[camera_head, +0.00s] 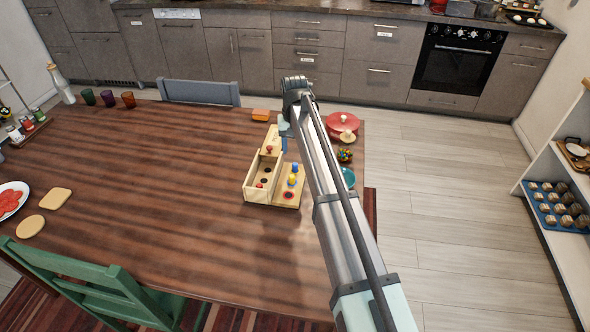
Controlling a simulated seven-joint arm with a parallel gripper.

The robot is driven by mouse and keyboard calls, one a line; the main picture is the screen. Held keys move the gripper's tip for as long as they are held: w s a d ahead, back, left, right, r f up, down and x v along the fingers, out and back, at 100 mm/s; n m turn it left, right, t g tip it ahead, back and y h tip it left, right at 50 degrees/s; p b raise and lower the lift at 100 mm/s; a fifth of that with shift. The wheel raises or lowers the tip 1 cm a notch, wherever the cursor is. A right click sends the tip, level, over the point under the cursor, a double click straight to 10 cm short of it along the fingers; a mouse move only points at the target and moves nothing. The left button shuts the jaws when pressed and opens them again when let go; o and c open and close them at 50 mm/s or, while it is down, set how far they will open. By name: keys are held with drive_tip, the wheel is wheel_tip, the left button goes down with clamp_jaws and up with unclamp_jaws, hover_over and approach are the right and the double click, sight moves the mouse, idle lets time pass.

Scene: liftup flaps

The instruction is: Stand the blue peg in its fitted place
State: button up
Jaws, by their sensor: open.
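A light wooden box (250,189) stands near the table's right side, with small red pieces and dark round spots in it. A wooden board (284,200) along its right side carries a small blue peg (291,180), a yellow piece (294,168) and a red ring (288,195). Whether the blue peg stands in a hole is too small to tell. My gripper (284,138) is open above the far end of the box and board, apart from this blue peg. A narrow blue shape shows at its tip; I cannot tell what it is.
A red lidded pot (343,121), a bowl of colourful bits (344,155) and a teal dish (348,177) are close right of my arm. An orange block (260,115) lies behind the box.

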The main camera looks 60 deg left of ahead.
sight(295, 164)
drive_tip(key=f, duration=0.9)
drive_tip(key=shift+w+a, duration=0.2)
drive_tip(key=shift+w, duration=0.1)
clamp_jaws()
